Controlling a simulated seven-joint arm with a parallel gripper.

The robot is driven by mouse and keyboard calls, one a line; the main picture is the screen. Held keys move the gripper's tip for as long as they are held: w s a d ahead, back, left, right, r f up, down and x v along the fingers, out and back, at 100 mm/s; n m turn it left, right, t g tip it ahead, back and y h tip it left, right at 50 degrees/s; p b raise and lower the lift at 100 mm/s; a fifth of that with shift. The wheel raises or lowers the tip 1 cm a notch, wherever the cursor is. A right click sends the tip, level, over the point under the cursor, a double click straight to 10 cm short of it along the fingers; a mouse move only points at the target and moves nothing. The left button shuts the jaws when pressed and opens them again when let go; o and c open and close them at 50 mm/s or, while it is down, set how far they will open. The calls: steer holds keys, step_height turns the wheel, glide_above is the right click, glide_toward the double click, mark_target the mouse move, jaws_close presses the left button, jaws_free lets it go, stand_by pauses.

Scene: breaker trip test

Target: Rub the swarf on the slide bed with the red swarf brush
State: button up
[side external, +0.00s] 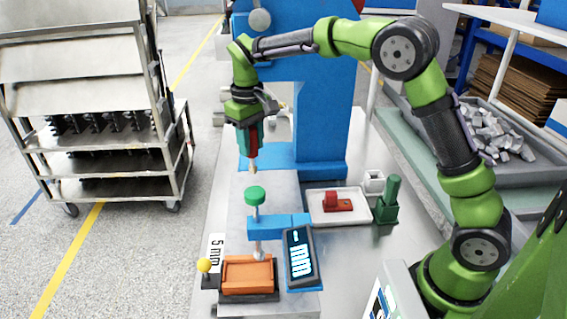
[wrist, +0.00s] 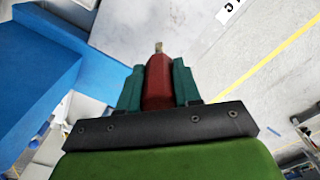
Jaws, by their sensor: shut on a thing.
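My gripper (side external: 248,140) is shut on the red swarf brush (side external: 254,135), which hangs tip down between its teal fingers. In the wrist view the brush (wrist: 158,82) sits between both fingers of my gripper (wrist: 157,84), with its pale tip pointing away from me. The brush tip is in front of the blue machine, above the back end of a pale grey slab (side external: 246,183) that looks like the slide bed. I cannot tell whether the tip touches it. The slab also shows in the wrist view (wrist: 130,28). I cannot make out any swarf on it.
A green-knobbed post (side external: 255,195), blue clamp block (side external: 265,228), dark display (side external: 299,255) and orange block (side external: 247,273) stand nearer the front. A white tray (side external: 316,216) with a red piece, a white cup (side external: 374,182) and a green holder (side external: 387,207) are right. The blue machine (side external: 318,120) rises behind.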

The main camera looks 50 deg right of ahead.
mark_target(250, 165)
steer(key=shift+w+a+r, duration=0.2)
steer(key=shift+w+r, duration=0.05)
steer(key=shift+r, duration=0.2)
steer(key=shift+s+f, duration=0.1)
steer(key=shift+f, duration=3.9)
steer(key=shift+s+a, duration=0.6)
steer(key=shift+a, duration=0.05)
steer(key=shift+s+a, duration=2)
steer(key=shift+s, duration=0.05)
steer(key=w+d, duration=0.5)
steer(key=shift+w+d+r, duration=0.15)
steer(key=shift+w+d, duration=0.1)
steer(key=shift+s+r, duration=0.1)
steer(key=shift+r, duration=3.85)
